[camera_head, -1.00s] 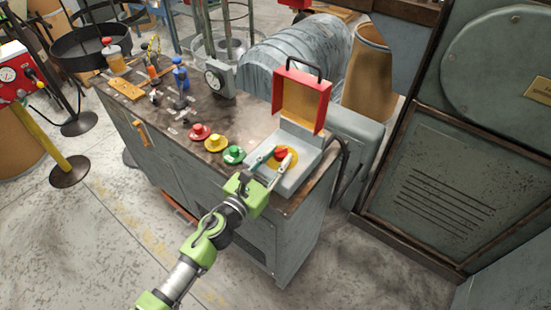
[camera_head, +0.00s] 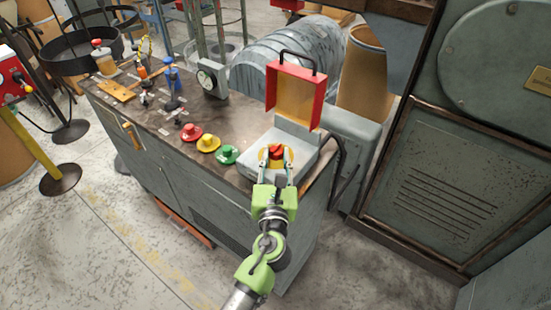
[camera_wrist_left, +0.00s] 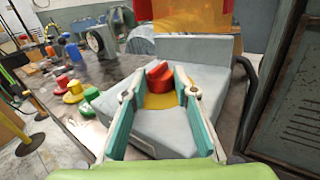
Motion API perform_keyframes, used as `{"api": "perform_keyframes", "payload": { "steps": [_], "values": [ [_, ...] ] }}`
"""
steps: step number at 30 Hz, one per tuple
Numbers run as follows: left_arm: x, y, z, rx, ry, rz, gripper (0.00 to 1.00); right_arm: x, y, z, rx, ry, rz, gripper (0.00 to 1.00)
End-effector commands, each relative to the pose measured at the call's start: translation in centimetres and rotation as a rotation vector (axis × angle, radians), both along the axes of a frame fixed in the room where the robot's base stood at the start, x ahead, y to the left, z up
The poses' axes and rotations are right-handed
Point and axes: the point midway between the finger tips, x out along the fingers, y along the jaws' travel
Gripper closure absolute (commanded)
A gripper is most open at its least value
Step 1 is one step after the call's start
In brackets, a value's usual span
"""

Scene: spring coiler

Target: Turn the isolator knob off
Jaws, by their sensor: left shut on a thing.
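The red isolator knob (camera_head: 276,152) sits on a yellow plate on top of a grey box (camera_head: 300,150). The box's red-framed yellow cover (camera_head: 296,98) stands raised behind it. My left gripper (camera_head: 275,163) reaches over the box from the front, shut on the knob, with one finger on each side. In the left wrist view the knob (camera_wrist_left: 160,82) shows between the fingertips (camera_wrist_left: 158,88), above the yellow plate (camera_wrist_left: 160,101). The knob's sides are partly hidden by the fingers. My right gripper is not in view.
Red (camera_head: 190,132), yellow (camera_head: 208,143) and green (camera_head: 226,154) buttons stand on the bench left of the box. A gauge (camera_head: 210,78) and tools lie farther back. A bent dark bar (camera_head: 338,170) is at the bench's right end.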

Motion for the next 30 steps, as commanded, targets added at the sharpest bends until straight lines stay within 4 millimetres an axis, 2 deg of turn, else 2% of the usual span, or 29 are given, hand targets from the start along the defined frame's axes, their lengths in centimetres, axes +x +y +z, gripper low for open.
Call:
{"api": "perform_keyframes", "payload": {
  "steps": [9, 10, 11, 12, 23, 26, 30],
  "values": [
    [0.1, 0.1, 0.1, 0.003, -0.002, 0.002, 0.95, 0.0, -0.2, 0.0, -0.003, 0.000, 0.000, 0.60],
    [0.1, 0.1, 0.1, 0.003, -0.002, 0.002, 0.68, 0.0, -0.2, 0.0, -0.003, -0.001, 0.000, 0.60],
    [0.1, 0.1, 0.1, 0.003, -0.002, 0.002, 0.60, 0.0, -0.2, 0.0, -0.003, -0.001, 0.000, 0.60],
    [0.1, 0.1, 0.1, 0.003, -0.002, 0.002, 0.57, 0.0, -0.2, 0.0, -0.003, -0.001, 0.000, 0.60],
    [-0.2, 0.0, 0.0, 0.002, 0.000, 0.000, 0.57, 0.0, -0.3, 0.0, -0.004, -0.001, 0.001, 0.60],
    [-1.2, 0.0, -0.1, 0.002, 0.002, 0.000, 0.57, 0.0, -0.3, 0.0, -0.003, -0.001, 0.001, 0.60],
    [-3.7, 0.1, -0.1, 0.001, 0.003, -0.001, 0.57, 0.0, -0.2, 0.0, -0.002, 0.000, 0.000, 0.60]
  ]
}}
